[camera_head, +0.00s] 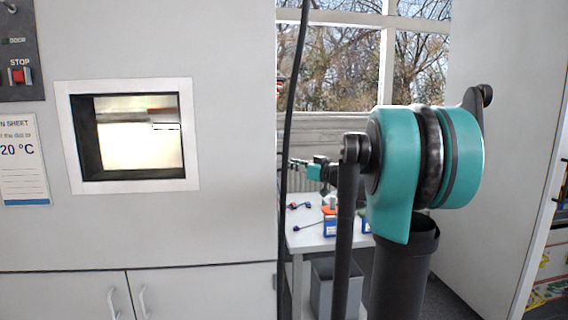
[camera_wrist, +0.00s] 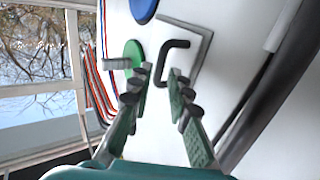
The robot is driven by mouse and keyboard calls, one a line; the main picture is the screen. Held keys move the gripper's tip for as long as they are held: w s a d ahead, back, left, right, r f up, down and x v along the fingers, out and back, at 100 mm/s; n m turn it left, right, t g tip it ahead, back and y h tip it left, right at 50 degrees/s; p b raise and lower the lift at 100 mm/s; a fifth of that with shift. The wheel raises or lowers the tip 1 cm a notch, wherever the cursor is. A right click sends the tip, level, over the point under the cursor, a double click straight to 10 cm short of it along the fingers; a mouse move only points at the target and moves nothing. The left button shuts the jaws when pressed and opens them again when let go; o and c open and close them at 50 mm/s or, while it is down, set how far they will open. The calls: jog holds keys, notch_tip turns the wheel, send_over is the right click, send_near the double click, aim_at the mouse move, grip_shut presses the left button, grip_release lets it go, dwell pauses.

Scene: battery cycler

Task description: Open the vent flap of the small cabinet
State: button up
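In the wrist view a black U-shaped handle (camera_wrist: 183,44) stands on a white surface, next to a grey angled edge strip (camera_wrist: 204,45). I cannot tell for sure whether this is the vent flap of the small cabinet. My gripper (camera_wrist: 158,75) is open, with its two fingers apart. The handle's lower end shows in the gap between the fingertips; I cannot tell whether they touch it. The flap cannot be made out in the head view.
A green disc (camera_wrist: 133,53) and a blue disc (camera_wrist: 143,9) are near the handle. Red and blue cables (camera_wrist: 97,95) hang left. In the head view a large cabinet (camera_head: 230,130) with a window stands left, and a white table (camera_head: 308,240) with small items stands behind my arm.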

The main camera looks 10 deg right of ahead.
aim_at(284, 168)
jog(key=shift+x, duration=2.5)
jog(key=shift+c, duration=0.6)
grip_shut()
